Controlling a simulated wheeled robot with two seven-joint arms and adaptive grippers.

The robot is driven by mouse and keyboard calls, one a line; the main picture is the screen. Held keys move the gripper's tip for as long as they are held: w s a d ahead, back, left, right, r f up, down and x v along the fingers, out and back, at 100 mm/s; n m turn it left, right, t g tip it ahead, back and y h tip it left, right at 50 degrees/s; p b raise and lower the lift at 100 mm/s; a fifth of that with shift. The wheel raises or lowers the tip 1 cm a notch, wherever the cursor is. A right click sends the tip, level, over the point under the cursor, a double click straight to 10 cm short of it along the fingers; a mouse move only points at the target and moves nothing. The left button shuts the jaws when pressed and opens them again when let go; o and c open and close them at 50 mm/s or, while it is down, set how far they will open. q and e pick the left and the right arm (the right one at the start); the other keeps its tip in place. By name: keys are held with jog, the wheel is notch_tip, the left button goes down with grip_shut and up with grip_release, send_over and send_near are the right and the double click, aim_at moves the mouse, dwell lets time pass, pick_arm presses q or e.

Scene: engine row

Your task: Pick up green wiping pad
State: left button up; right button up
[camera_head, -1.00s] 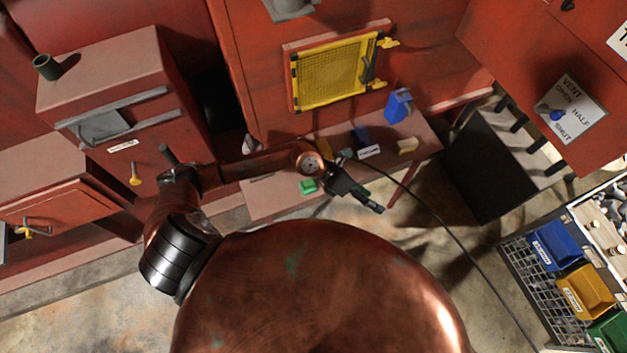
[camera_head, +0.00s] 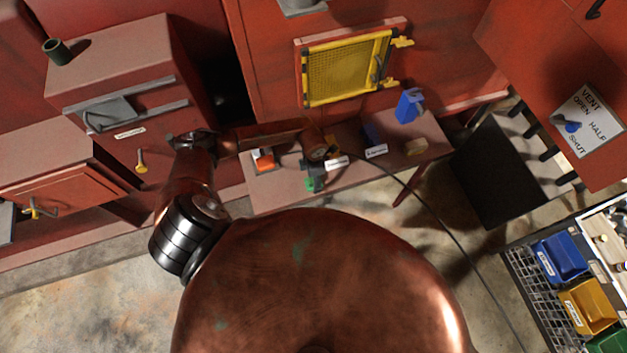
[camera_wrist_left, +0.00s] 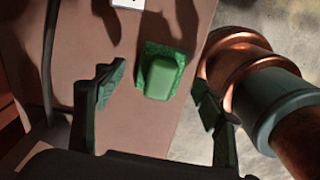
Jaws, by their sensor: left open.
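The green wiping pad (camera_wrist_left: 161,76) lies on the bench top in the left wrist view, a raised green block on a darker green base. In the head view only a small green part (camera_head: 310,184) shows beside my left gripper (camera_head: 316,178), which hides the rest. In the left wrist view my left gripper (camera_wrist_left: 161,92) is open, with one finger on each side of the pad. Bench surface shows between the fingers and the pad, and nothing is held. I cannot tell the exact height of the fingertips above the bench. My right gripper is in neither view.
The narrow bench (camera_head: 350,176) also holds an orange-and-white item (camera_head: 263,161), a dark blue item (camera_head: 372,134), a tan block (camera_head: 415,147) and a blue container (camera_head: 408,106). A black cable (camera_head: 440,220) runs off the bench. A yellow mesh panel (camera_head: 345,70) is behind.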

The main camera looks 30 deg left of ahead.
pick_arm(q)
jog(key=shift+f, duration=0.6)
jog(key=shift+c, duration=0.7)
jog(key=shift+s, duration=0.2)
grip_shut()
